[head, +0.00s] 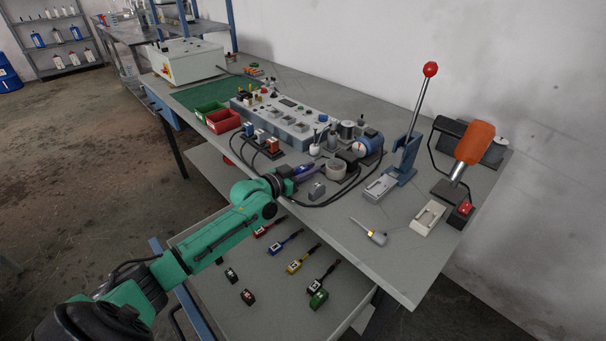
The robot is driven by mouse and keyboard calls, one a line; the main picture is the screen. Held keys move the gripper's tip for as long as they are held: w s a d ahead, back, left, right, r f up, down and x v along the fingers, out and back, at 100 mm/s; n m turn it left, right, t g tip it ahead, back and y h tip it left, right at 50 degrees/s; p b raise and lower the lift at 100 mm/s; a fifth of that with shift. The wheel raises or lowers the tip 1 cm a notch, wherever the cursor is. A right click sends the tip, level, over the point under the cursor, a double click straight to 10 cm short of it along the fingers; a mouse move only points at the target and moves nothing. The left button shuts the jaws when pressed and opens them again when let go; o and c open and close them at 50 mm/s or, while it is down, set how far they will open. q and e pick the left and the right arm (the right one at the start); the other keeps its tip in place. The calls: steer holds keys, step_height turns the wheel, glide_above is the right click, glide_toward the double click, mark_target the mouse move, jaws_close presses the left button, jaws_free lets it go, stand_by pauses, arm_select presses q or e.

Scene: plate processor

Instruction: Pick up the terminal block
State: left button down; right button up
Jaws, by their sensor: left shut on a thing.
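My green left arm reaches in from the lower left over the front edge of the workbench. Its dark left gripper (303,181) is low over the bench top and shut. A small grey block (317,190), which looks like the terminal block, is right at the gripper's end. The grip is small in the picture, and I cannot tell whether the block touches the bench. My right gripper is not in view.
The bench holds a grey control panel (290,120), a red bin (223,120), a lever press (407,155) and an orange-handled tool (474,143). Black cables curve close to the gripper. A lower shelf (350,285) carries several small tools.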

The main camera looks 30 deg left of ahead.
arm_select(q)
steer(key=shift+r, duration=0.1)
step_height(320, 180, up, 18)
steer(key=p, duration=0.1)
